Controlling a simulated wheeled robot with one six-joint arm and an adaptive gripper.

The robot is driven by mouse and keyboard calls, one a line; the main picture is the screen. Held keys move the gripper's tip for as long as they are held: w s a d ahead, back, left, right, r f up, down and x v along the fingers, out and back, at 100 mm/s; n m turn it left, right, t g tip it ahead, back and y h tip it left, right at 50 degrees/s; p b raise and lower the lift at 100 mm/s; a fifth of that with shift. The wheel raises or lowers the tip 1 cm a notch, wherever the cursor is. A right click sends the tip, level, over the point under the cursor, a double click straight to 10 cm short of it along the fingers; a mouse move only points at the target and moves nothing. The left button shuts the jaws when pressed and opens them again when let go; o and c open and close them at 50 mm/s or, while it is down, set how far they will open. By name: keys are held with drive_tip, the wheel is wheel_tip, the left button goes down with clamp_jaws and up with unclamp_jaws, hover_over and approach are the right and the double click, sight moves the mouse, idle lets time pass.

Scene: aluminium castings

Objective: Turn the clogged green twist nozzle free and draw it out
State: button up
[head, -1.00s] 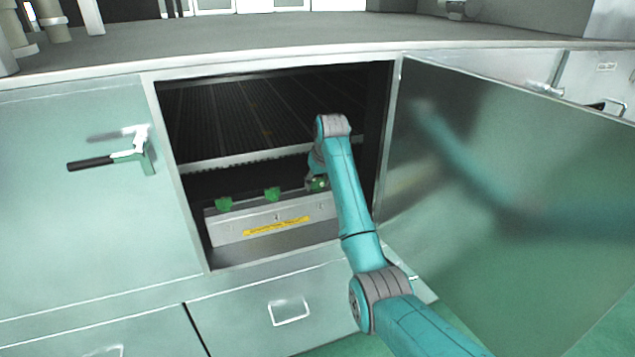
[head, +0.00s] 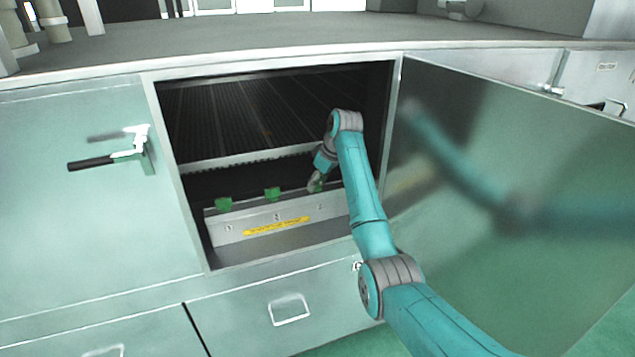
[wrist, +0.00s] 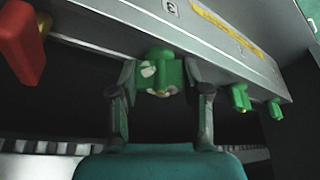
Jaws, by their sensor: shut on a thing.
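The green twist nozzle (wrist: 160,72) with pale crusted patches on its face sits at the edge of the metal bar (wrist: 225,33), below the number 3. My gripper (wrist: 160,80) is shut on it, one finger on each side. In the head view my gripper (head: 317,183) is at the right end of the bar (head: 243,230), inside the open cabinet, and mostly hides this nozzle. I cannot tell how deep the nozzle is seated. Two other green nozzles, left (head: 223,204) and middle (head: 272,194), stand on the same bar.
The open cabinet door (head: 520,190) is close on the right of my arm. A ribbed dark rack (head: 250,110) lies above and behind the bar. A red handle-like part (wrist: 20,42) is beside the held nozzle in the wrist view. A yellow label (head: 277,226) marks the bar.

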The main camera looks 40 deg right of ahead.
drive_tip(key=n+y, duration=0.1)
drive_tip(key=n, duration=0.2)
drive_tip(key=n+g, duration=0.1)
drive_tip(key=n, duration=0.2)
drive_tip(key=shift+y, duration=0.4)
drive_tip(key=n+g+y, duration=0.1)
drive_tip(key=n+g, duration=0.1)
drive_tip(key=n, duration=0.3)
drive_tip(key=shift+r, duration=1.35)
idle(0.8)
drive_tip(key=shift+r, duration=2.15)
